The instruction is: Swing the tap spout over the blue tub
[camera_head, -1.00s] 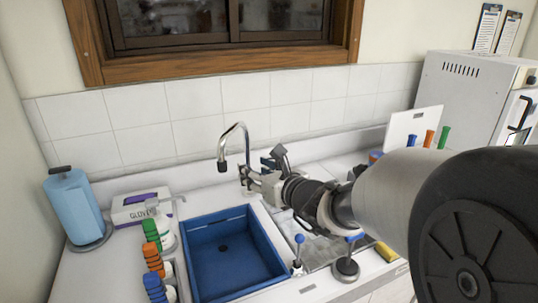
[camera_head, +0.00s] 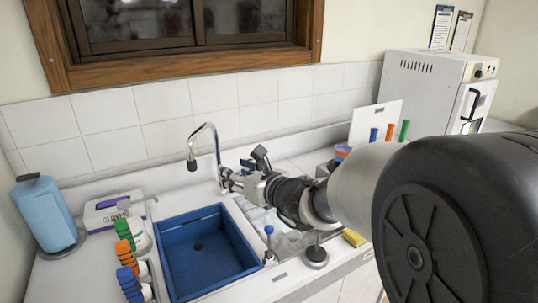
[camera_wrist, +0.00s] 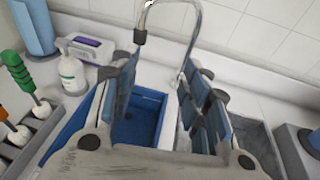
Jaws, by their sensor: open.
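The chrome tap spout (camera_head: 208,128) is a tall gooseneck with a dark nozzle hanging on its left side. In the head view the nozzle shows above the blue tub's back edge; its exact depth is unclear. The blue tub (camera_head: 212,268) sits left of my arm and is empty, with a dark drain spot. My gripper (camera_head: 227,178) is at the tap's upright pipe. In the wrist view the fingers of my gripper (camera_wrist: 162,75) are apart, and the pipe (camera_wrist: 189,60) appears between them, nearer the right finger. Contact cannot be told.
A steel sink (camera_head: 287,243) lies under my arm. A white oven (camera_head: 425,90) stands at right.

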